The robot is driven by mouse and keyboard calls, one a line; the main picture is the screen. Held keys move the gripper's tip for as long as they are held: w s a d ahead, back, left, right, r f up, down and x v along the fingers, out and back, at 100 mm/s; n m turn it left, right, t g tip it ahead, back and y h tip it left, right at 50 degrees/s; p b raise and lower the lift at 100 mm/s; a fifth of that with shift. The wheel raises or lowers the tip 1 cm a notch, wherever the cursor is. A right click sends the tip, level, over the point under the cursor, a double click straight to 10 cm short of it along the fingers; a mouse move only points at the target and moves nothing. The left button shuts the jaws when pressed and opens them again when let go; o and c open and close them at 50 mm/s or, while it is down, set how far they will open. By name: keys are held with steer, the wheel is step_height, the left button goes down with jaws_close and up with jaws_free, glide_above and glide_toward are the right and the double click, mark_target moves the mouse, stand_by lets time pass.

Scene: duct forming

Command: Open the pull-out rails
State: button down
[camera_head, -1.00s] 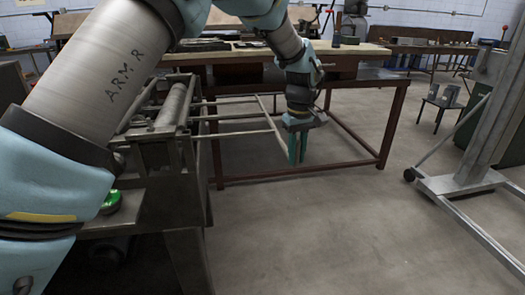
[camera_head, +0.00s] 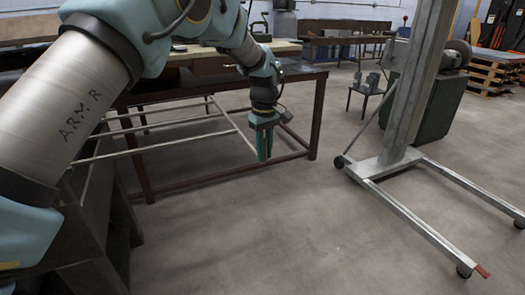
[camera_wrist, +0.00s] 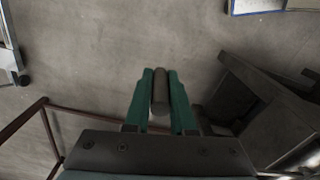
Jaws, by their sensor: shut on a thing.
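The pull-out rails (camera_head: 155,147) are thin pale bars that run out level from the forming machine at the left in the head view. A crossbar (camera_head: 232,122) joins their outer ends. My gripper (camera_head: 264,147) points down at the near end of this crossbar. In the wrist view its green fingers (camera_wrist: 160,100) are closed on the rounded end of a grey bar (camera_wrist: 160,88), which I take to be the crossbar. The rails stand well out from the machine. Their inner ends are partly hidden by my arm.
A dark table with a red-brown frame (camera_head: 312,110) stands behind and around the rails. A wheeled metal lift (camera_head: 398,155) stands to the right, its legs reaching forward. The concrete floor (camera_head: 270,230) between them and in front is clear.

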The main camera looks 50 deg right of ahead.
steer(key=shift+d+r, duration=0.15)
steer(key=shift+d, duration=0.1)
steer(key=c, duration=1)
jaws_free()
steer(key=shift+d, duration=0.1)
steer(key=shift+c, duration=0.2)
steer(key=shift+o, duration=1.4)
step_height(320, 180, up, 11)
steer(key=shift+f+b, duration=0.2)
steer(key=shift+b, duration=1)
